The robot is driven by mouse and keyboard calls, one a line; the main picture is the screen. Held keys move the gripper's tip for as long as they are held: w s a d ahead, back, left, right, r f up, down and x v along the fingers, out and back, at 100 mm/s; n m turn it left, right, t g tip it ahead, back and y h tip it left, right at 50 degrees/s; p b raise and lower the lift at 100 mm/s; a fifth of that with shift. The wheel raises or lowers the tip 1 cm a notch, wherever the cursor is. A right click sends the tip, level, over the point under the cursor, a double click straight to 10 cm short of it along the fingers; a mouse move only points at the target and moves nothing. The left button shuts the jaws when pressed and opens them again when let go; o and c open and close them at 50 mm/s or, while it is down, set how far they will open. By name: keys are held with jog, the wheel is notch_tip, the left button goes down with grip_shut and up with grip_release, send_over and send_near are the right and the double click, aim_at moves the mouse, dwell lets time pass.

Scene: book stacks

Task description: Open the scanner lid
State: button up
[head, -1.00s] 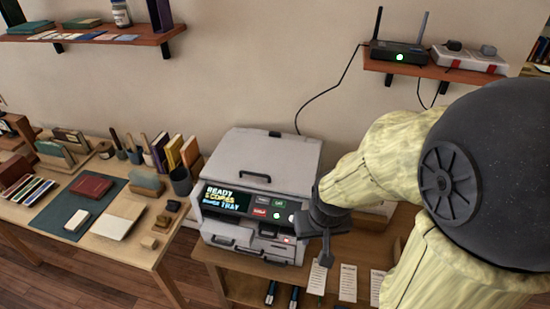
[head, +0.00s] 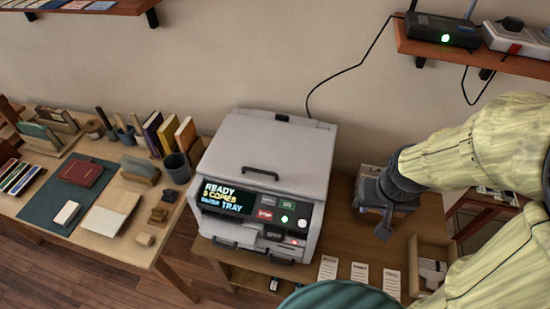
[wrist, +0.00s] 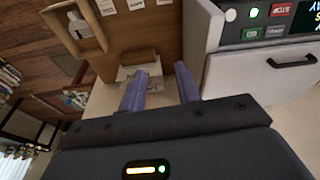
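The scanner (head: 312,180) is a pale grey machine on a wooden stand, with a lit display and buttons on its front. Its lid (head: 272,140) lies flat and shut, with a dark handle (head: 262,172) near the lid's front edge. My gripper (head: 385,215) is right of the scanner, apart from it, over the stand. In the wrist view, its two purple fingers (wrist: 161,88) are spread with nothing held between them. There the scanner (wrist: 230,82) appears upside down at the right, with the lid handle (wrist: 292,130) in view.
Paper slips (head: 360,272) and an open wooden box (head: 430,262) lie on the stand right of the scanner. A table (head: 145,250) with books and stationery stands left. A shelf (head: 490,58) with a router (head: 440,30) hangs above right. Space above the lid is clear.

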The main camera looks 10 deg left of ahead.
jog(key=shift+s, duration=0.2)
notch_tip(320, 180, up, 10)
jog(key=n+g+p, duration=0.4)
jog(key=n+g, duration=0.1)
jog(key=n, duration=1.2)
send_over(267, 172)
jog(key=w, duration=0.4)
jog(key=shift+f, duration=0.15)
jog(key=p+x, duration=0.4)
jog(key=x, duration=1.3)
jog(key=shift+f, duration=0.1)
jog(key=shift+w, duration=0.1)
